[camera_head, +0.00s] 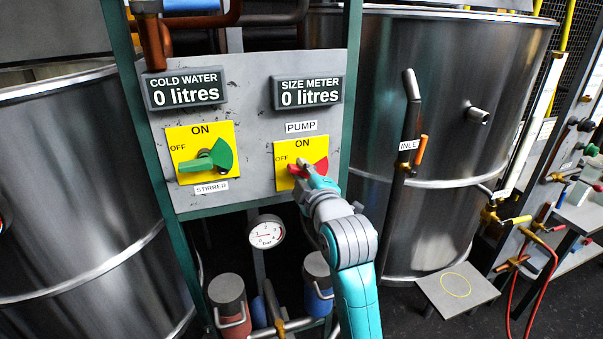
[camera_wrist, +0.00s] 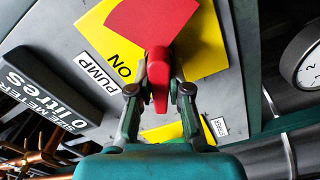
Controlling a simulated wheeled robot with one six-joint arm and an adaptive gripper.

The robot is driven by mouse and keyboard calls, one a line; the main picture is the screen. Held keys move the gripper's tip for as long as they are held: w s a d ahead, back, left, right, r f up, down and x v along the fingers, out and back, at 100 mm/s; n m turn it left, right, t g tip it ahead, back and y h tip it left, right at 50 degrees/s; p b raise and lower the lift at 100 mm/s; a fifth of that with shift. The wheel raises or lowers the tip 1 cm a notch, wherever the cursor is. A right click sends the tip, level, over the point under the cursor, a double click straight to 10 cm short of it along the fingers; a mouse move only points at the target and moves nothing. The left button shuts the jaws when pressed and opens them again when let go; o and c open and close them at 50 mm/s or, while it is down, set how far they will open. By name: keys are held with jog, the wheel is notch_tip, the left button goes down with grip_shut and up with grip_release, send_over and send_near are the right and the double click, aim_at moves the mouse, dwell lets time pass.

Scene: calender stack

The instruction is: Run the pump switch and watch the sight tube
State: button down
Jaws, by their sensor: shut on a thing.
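The pump switch (camera_head: 281,155) is a yellow plate with a red knob, under a PUMP label on a grey panel. It also shows in the wrist view (camera_wrist: 204,40). My gripper (camera_head: 303,168) is at the knob and hides part of it. In the wrist view its two fingers (camera_wrist: 159,92) are closed on the red knob handle (camera_wrist: 157,68), one on each side. I cannot tell the handle's exact setting. The size meter display (camera_head: 310,98) reads 0 litres. A long pale upright strip (camera_head: 528,113) right of the steel tank may be the sight tube; no level is readable.
The green stirrer switch (camera_head: 213,157) and cold water display (camera_head: 184,96), at 0 litres, sit left on the panel (camera_head: 250,80). A round gauge (camera_head: 266,231) is below. Steel tanks flank the panel. A low grey step (camera_head: 437,289) and floor lie right.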

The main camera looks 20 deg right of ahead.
jog(key=m, duration=0.6)
jog(key=shift+d+r, duration=0.25)
jog(key=shift+d, duration=0.1)
jog(key=m, duration=0.6)
jog(key=shift+d+r+m, duration=0.1)
jog(key=shift+d+m, duration=0.2)
jog(key=shift+d, duration=0.1)
jog(key=c, duration=1.1)
grip_release()
jog(key=s, duration=1.2)
dwell(3.3)
